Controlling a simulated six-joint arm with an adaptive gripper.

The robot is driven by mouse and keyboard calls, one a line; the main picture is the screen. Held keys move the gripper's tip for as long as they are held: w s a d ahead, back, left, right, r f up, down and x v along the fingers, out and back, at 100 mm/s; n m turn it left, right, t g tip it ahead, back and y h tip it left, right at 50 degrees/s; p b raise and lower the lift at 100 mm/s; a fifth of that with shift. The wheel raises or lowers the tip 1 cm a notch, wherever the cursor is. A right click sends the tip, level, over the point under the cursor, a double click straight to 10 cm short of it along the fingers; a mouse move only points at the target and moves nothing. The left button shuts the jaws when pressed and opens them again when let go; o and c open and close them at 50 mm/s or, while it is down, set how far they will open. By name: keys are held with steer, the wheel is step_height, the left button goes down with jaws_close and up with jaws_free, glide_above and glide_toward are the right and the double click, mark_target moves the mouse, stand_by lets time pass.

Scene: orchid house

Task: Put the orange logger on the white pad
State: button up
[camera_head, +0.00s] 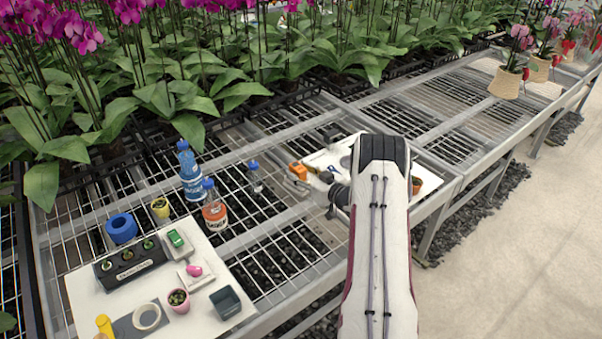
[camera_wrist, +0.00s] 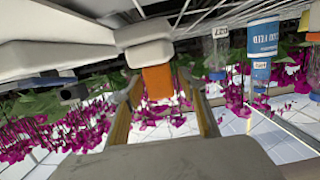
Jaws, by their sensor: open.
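The orange logger (camera_wrist: 157,82) shows between my two fingers in the wrist view, which looks upside down. My gripper (camera_wrist: 161,85) is open, with one finger on each side of it; contact cannot be told. Pale rounded blocks (camera_wrist: 146,38) adjoin the logger's end. In the head view the orange logger (camera_head: 298,171) is small, just left of my wrist, by the edge of the right white board (camera_head: 345,154). My arm hides much of that board. I cannot tell for certain which pale piece is the white pad.
A left white board (camera_head: 85,285) holds a dark pot holder (camera_head: 130,264), a green item (camera_head: 176,239), a pink item (camera_head: 194,270) and a grey tray (camera_head: 225,301). A blue-labelled bottle (camera_head: 190,172) and an orange-labelled bottle (camera_head: 214,209) stand on the mesh between the boards.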

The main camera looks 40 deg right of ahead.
steer(key=shift+r, duration=0.15)
steer(key=v, duration=1.2)
stand_by(0.7)
steer(key=w+a+r+g+h, duration=0.1)
steer(key=w+a+r+g, duration=0.1)
steer(key=w+r, duration=0.35)
steer(key=s+a+r+g+h, duration=0.25)
steer(key=a+r, duration=0.35)
steer(key=r, duration=0.3)
steer(key=s+a+r+g+h, duration=0.1)
steer(key=s+a+r, duration=0.3)
steer(key=r, duration=0.5)
steer(key=s+a+r+m+g+y, duration=0.15)
steer(key=s+a+r, duration=0.25)
steer(key=s+a, duration=0.9)
steer(key=s+a+f+n+g+y, duration=0.1)
steer(key=s+a+g+y, duration=0.1)
steer(key=s+a, duration=1.1)
steer(key=s+g, duration=0.1)
steer(key=s, duration=0.3)
steer(key=shift+a+f+y, duration=0.35)
steer(key=shift+f+y, duration=0.05)
